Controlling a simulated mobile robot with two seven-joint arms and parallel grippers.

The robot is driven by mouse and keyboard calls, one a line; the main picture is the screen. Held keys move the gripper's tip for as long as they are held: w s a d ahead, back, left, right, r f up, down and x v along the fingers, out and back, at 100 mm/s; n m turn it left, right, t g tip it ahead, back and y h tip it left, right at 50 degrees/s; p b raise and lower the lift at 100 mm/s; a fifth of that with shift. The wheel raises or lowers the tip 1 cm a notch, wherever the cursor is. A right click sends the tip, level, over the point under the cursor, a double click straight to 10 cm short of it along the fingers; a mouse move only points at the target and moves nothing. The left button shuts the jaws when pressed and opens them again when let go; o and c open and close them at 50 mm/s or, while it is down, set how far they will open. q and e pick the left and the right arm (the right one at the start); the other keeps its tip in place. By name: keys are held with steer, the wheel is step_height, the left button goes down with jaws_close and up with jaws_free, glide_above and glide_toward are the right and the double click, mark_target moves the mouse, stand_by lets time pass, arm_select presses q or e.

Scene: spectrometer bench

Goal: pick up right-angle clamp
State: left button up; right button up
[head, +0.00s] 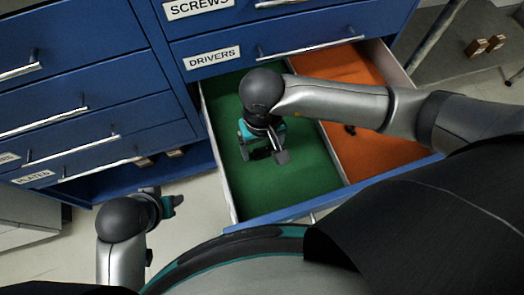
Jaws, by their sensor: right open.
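My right gripper (263,154) is in the open drawer's left, green-lined compartment (300,178), pointing down at its floor. It is open. I cannot make out a right-angle clamp for certain; my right wrist and gripper hide the part of the green lining beneath them. A small dark item (350,130) shows beside the divider on the orange-lined side, just below my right forearm; it is too small to identify. My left gripper (176,202) is outside the drawer at lower left, away from the drawer's left wall; its jaws do not show clearly.
The pulled-out drawer has a blue front (285,213), pale side walls and an orange-lined right compartment (340,66). Above it is a closed drawer labelled DRIVERS (212,57). More blue drawers with metal handles (72,147) stand at left. Small brown blocks (486,45) lie at upper right.

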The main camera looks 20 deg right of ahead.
steer(key=shift+c, duration=0.4)
jaws_close()
stand_by(0.4)
